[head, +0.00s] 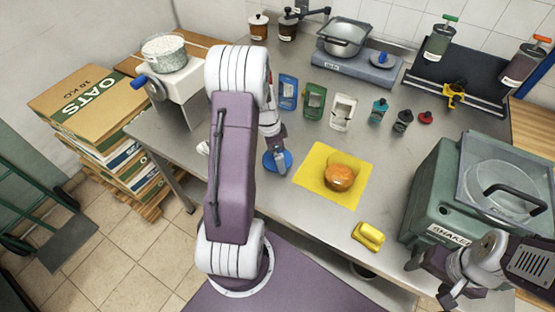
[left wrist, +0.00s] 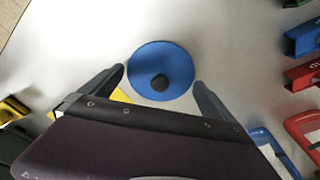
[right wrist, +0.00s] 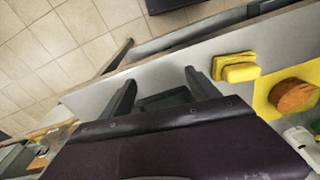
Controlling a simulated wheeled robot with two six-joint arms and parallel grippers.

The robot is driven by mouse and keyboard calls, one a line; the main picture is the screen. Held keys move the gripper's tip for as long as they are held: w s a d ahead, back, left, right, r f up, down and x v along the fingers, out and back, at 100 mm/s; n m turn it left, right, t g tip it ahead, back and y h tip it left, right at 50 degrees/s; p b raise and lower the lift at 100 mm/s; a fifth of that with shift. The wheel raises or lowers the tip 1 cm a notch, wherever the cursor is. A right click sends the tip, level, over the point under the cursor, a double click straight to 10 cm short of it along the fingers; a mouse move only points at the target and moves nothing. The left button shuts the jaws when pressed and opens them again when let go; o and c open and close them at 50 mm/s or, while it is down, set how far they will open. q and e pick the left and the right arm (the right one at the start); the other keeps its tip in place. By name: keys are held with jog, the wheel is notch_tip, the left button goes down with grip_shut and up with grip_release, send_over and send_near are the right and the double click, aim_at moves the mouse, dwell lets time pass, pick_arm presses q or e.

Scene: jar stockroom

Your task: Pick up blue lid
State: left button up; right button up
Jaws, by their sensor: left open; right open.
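The blue lid (head: 270,163) lies flat on the steel table, partly hidden by my left gripper (head: 280,157). In the left wrist view the blue lid (left wrist: 150,55) is a round disc with a dark knob. My left gripper (left wrist: 158,80) is open, with one fingertip on each side of the lid's near part and no clear contact. I cannot tell its exact height above the table. My right gripper (right wrist: 162,80) is open and empty near the table's front edge, apart from the lid; it also shows at the lower right of the head view (head: 446,298).
A yellow sponge (head: 368,236) lies by the front edge. A green shaker machine (head: 425,205) stands at right.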

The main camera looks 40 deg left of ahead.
pick_arm(q)
jog(key=shift+w+f, duration=0.1)
jog(key=shift+f, duration=0.2)
jog(key=shift+r, duration=0.1)
jog(key=c, duration=1)
